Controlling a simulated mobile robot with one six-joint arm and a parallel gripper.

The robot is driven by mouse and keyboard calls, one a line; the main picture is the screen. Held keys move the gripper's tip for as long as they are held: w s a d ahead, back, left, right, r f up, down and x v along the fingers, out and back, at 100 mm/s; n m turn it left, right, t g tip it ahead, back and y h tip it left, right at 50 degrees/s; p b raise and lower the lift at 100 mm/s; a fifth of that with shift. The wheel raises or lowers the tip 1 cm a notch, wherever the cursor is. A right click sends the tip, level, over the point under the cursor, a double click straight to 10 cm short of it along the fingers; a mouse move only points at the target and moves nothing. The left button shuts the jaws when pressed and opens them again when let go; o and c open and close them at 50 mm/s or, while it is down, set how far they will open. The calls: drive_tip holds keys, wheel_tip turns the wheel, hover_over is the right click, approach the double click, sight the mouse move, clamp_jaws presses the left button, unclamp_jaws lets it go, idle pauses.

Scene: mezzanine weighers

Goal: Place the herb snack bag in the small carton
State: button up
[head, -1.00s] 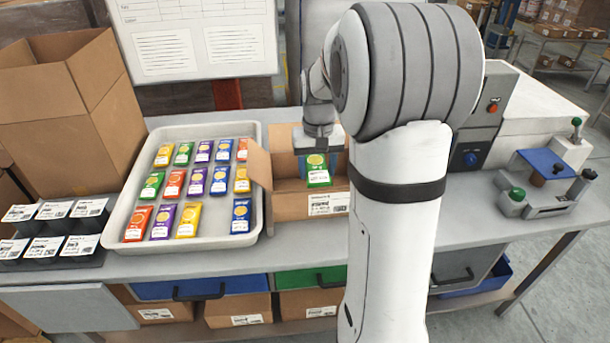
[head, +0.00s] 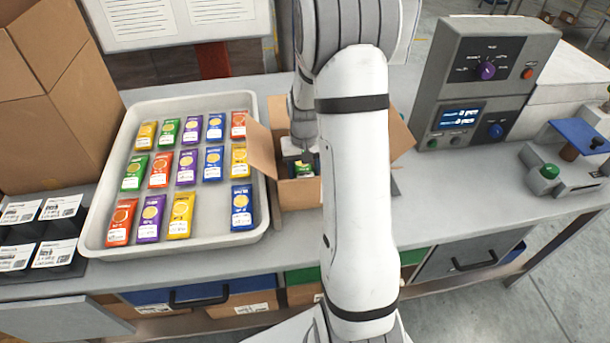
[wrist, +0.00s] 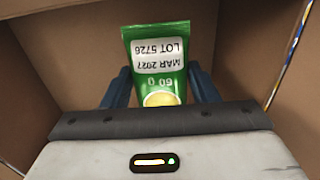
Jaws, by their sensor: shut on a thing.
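The herb snack bag (wrist: 158,66) is green with a white date label and a yellow round picture. In the wrist view it stands between the two blue fingers of my gripper (wrist: 160,88), which is shut on it. Brown cardboard walls surround it there. In the head view my gripper (head: 300,160) reaches down into the small carton (head: 298,195), and only a bit of the green bag (head: 304,169) shows. The carton stands open on the bench with its flaps spread. My arm hides its right part. I cannot tell whether the bag touches the carton floor.
A pale tray (head: 92,240) with several coloured snack bags stands left of the carton. A tall cardboard box (head: 60,100) and dark holders with labels (head: 40,232) are farther left. A grey weigher unit (head: 480,85) stands right. Bench space at centre right is clear.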

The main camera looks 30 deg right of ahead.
drive_tip(key=shift+s+a+f, duration=0.1)
drive_tip(key=shift+f, duration=1.7)
drive_tip(key=shift+f, duration=0.25)
drive_tip(key=o, duration=1)
drive_tip(key=shift+r, duration=0.1)
